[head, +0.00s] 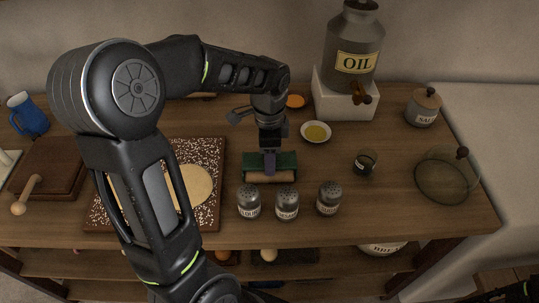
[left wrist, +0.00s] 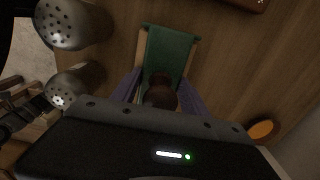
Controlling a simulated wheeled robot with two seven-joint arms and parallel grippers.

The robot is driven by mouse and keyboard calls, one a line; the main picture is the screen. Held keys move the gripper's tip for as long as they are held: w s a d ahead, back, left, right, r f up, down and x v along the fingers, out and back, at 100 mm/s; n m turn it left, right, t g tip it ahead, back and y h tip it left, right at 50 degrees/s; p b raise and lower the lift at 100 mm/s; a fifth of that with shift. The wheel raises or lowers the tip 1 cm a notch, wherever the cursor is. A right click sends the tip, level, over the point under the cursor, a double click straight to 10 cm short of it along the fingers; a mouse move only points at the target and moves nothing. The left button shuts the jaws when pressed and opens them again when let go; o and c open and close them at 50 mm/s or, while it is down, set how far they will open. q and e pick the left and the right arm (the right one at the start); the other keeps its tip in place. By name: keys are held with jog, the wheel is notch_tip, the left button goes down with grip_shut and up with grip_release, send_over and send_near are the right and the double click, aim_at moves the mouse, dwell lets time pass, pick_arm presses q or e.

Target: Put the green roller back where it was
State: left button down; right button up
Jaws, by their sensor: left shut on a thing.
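The green roller (head: 257,160) is at the middle of the wooden table, just behind the shakers, with a wooden strip along its near side. My left gripper (head: 270,168) comes down on it from above and is shut on it. In the left wrist view the roller's green surface (left wrist: 168,50) shows beyond a dark brown knob, with the purple fingers of the left gripper (left wrist: 163,92) on either side. Whether the roller touches the tabletop is hard to tell. My right gripper is not in view.
Several labelled shakers (head: 287,206) stand close in front of the roller. A speckled board (head: 208,155) with dough (head: 195,186) lies to its left. A small bowl of oil (head: 316,132) is behind right, an oil can (head: 354,45) on a white block (head: 343,103) farther back.

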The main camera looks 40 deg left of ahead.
pick_arm(q)
jog(key=shift+f, duration=0.1)
jog(key=shift+s+d+f+b, duration=0.1)
jog(key=shift+s+f+b, duration=0.1)
jog(key=shift+f+b, duration=0.35)
jog(key=c, duration=0.9)
grip_release()
jog(key=shift+f, duration=0.15)
jog(key=o, duration=0.3)
jog(key=shift+w, duration=0.15)
jog(key=shift+r+p, duration=0.45)
jog(key=shift+r, duration=0.1)
notch_tip(320, 180, up, 13)
jog(key=shift+f, duration=0.2)
